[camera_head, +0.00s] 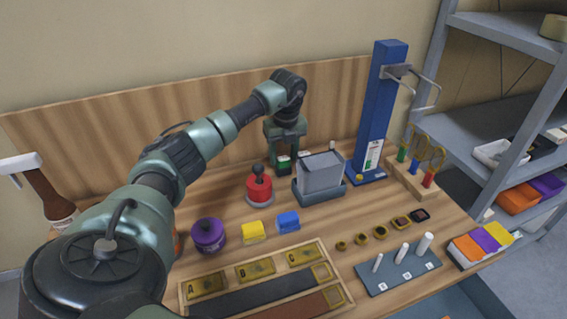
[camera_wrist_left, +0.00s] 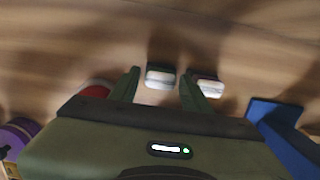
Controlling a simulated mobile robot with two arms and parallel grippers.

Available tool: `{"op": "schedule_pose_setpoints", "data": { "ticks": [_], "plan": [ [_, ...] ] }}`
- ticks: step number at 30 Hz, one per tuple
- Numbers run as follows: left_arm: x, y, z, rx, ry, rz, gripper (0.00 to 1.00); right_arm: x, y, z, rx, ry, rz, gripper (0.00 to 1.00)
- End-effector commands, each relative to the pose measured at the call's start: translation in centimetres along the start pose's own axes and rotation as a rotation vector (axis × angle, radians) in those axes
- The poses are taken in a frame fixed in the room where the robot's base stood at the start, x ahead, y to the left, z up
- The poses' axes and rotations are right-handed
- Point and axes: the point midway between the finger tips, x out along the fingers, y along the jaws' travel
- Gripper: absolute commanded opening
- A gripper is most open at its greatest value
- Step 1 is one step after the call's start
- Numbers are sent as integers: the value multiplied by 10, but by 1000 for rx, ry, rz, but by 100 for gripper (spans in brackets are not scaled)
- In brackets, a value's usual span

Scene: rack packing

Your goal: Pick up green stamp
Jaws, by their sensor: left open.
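The green stamp (camera_head: 283,165) stands at the back of the wooden bench, below my left gripper (camera_head: 285,150). In the left wrist view, a small block with a dark green edge and pale top, which looks like the green stamp (camera_wrist_left: 160,77), lies between the fingertips of my left gripper (camera_wrist_left: 160,88). The fingers are open on either side of it, and no grip shows. A second small dark stamp (camera_wrist_left: 208,86) is just right of the right finger. My right gripper is not in view.
A blue post (camera_head: 378,115) rises to the right.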

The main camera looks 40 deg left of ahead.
Motion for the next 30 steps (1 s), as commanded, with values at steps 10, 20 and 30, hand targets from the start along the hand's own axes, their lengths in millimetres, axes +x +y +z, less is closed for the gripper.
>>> {"op": "schedule_pose_setpoints", "data": {
  "ticks": [10, 20, 30],
  "plan": [
    [15, -1, 0, 1, 0, -2, 47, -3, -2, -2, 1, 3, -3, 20],
    [15, -1, 0, 1, 0, -2, 0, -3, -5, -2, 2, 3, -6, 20],
    [4, -1, 2, 0, -2, -3, 0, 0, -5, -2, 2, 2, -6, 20]
  ]
}}
